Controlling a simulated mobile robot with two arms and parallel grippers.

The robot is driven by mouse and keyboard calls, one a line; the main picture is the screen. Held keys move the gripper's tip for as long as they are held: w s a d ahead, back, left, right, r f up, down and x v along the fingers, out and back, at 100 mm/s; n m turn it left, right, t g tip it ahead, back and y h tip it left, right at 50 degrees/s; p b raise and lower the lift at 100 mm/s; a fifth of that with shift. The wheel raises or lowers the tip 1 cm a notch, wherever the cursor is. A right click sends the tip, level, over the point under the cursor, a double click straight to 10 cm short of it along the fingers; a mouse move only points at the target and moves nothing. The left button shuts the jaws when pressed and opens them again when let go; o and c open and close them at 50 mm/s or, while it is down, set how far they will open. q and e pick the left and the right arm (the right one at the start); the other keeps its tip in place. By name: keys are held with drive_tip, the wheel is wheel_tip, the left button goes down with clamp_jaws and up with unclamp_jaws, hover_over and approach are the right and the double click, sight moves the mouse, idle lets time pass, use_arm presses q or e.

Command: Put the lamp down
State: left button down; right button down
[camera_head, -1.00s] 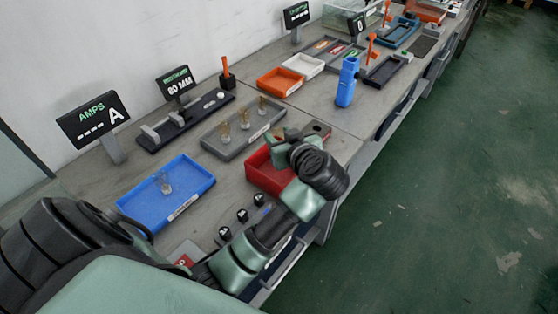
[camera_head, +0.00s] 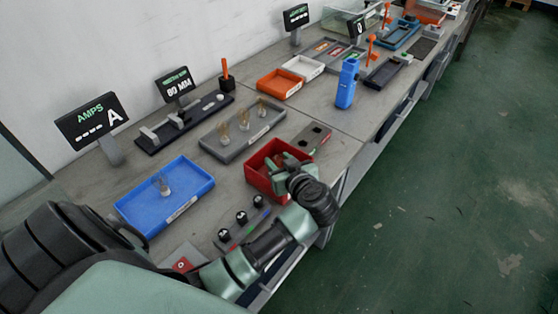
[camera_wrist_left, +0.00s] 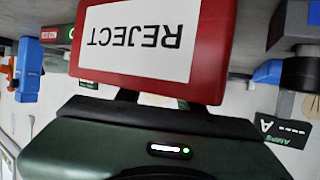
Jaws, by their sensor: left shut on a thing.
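My left gripper (camera_head: 279,163) is over the red bin (camera_head: 252,179), with its fingertips down at or inside the bin's opening. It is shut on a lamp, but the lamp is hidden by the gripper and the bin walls. In the left wrist view the red bin (camera_wrist_left: 218,50) fills the upper middle, its white REJECT label (camera_wrist_left: 140,40) upside down, and it hides the fingertips. Several other lamps show in the head view: one in the blue tray (camera_head: 140,215), and three upright in the grey tray (camera_head: 232,155). My right gripper is not in view.
A grey fixture with dark holes (camera_head: 314,138) sits just beyond the red bin. Black buttons (camera_head: 241,216) lie near the front edge. An AMPS display (camera_head: 90,118) stands at the back left.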

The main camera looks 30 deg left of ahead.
use_arm(q)
drive_tip(key=c, duration=0.9)
unclamp_jaws()
drive_tip(key=shift+d+r, duration=0.1)
drive_tip(key=v, duration=1.2)
